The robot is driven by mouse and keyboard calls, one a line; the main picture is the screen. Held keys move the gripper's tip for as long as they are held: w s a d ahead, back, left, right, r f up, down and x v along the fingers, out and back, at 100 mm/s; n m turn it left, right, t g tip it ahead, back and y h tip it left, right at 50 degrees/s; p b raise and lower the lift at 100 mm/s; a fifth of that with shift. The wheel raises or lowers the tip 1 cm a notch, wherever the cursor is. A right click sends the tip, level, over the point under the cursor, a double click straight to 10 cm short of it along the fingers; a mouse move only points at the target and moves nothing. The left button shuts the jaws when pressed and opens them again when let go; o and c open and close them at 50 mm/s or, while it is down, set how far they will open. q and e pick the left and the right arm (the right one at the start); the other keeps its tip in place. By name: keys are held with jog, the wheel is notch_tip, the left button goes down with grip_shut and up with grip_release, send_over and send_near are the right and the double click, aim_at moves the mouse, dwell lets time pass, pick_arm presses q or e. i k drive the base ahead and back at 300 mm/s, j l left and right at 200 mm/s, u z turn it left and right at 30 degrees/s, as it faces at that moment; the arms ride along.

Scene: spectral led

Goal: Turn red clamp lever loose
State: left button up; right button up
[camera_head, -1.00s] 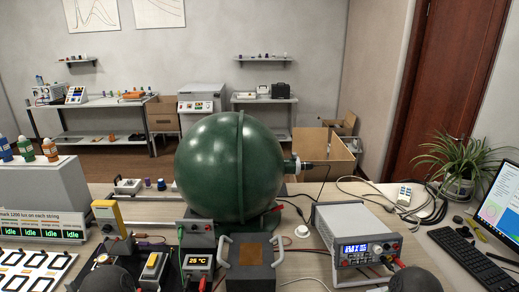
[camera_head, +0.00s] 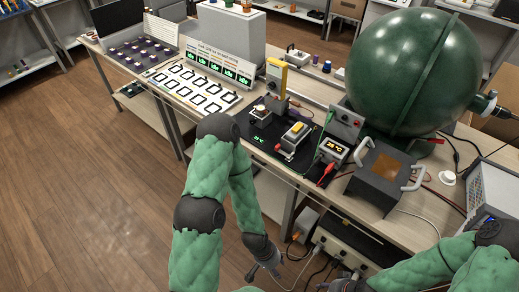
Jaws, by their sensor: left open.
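A red lever-like part (camera_head: 430,140) sticks out at the right foot of the large green sphere (camera_head: 412,70) on the bench. It is small here, and I cannot tell its exact turn. Another red piece (camera_head: 325,174) stands beside the small temperature display (camera_head: 332,150); it looks like a clip or plug. My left gripper (camera_head: 266,274) hangs low in front of the bench, below its top, open and empty, far from both red parts. My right gripper (camera_head: 340,285) is at the bottom edge, partly cut off, and its jaws are unclear.
The bench top (camera_head: 405,206) has a narrow bare strip along its front. A dark box with two pale handles (camera_head: 382,170) stands before the sphere.

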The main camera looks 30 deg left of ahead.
aim_at(277, 148)
jog(key=u, duration=0.7)
